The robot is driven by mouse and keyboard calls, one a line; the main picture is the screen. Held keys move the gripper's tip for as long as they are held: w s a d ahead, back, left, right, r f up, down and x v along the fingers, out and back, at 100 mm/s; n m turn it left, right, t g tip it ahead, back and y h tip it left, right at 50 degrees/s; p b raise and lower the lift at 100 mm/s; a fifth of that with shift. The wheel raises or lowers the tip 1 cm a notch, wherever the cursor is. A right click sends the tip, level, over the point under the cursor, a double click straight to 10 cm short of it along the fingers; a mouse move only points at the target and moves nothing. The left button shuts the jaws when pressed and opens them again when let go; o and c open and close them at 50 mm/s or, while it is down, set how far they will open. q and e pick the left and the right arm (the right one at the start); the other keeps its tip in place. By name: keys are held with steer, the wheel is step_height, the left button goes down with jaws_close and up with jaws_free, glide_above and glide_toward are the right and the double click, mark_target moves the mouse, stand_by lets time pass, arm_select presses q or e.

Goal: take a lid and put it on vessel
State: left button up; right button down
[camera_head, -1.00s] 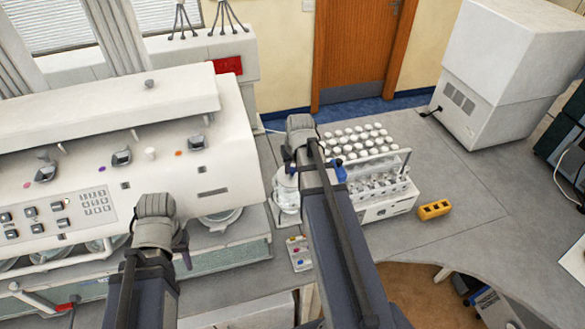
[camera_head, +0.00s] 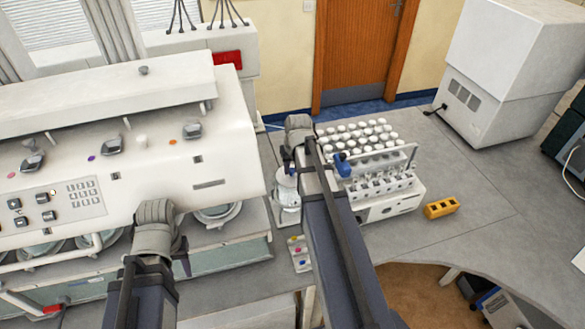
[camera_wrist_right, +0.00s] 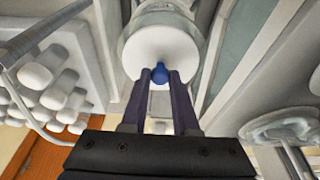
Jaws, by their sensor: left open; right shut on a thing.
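My right gripper (camera_wrist_right: 160,76) is shut on the blue knob (camera_wrist_right: 157,73) of a white round lid (camera_wrist_right: 160,48). In the right wrist view the lid lies in front of a clear glass vessel (camera_wrist_right: 134,44). I cannot tell whether lid and vessel touch. In the head view the vessel (camera_head: 287,192) stands on the bench, just left of my right arm. My right gripper (camera_head: 288,160) is close above it, and its fingers and the lid are mostly hidden. My left gripper (camera_head: 183,262) is open and empty in front of the white machine.
The white machine (camera_head: 100,150) fills the left. A rack with several white-capped tubes (camera_head: 355,135) stands right of my right arm. A yellow block (camera_head: 441,207) and a small tray (camera_head: 298,253) with coloured pieces lie on the bench.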

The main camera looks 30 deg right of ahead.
steer(key=shift+f, duration=0.15)
steer(key=c, duration=0.6)
jaws_free()
steer(key=p+v, duration=0.7)
steer(key=shift+r, duration=0.45)
steer(key=shift+s, duration=0.1)
